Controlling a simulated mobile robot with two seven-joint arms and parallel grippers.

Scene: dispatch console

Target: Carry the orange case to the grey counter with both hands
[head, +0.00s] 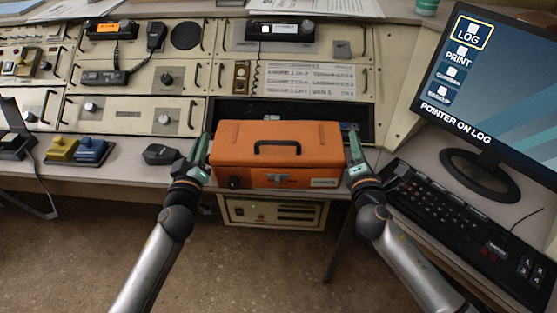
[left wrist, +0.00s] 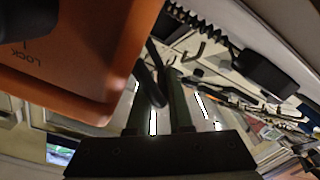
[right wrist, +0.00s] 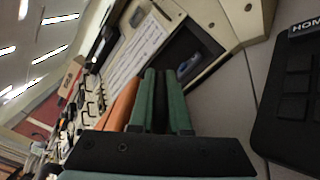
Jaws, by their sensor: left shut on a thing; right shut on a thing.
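The orange case (head: 260,165) is level, its black top handle and front latch facing me, at the front edge of the console. I cannot tell whether its base touches the surface. My left gripper (head: 203,152) is shut at its left side, on what looks like a dark side handle; the case also fills the upper left of the left wrist view (left wrist: 70,60). My right gripper (head: 353,150) is shut at its right side; an orange strip of case (right wrist: 122,105) shows beside the fingers in the right wrist view. A pale grey counter surface (head: 425,150) lies to the right.
A monitor (head: 495,90) and a black keyboard (head: 465,225) stand at the right. Blue (head: 93,149) and yellow (head: 62,149) levers and a black handset (head: 161,154) sit left of the case. A dark recess (head: 235,109) is behind it, and a beige unit (head: 272,212) below.

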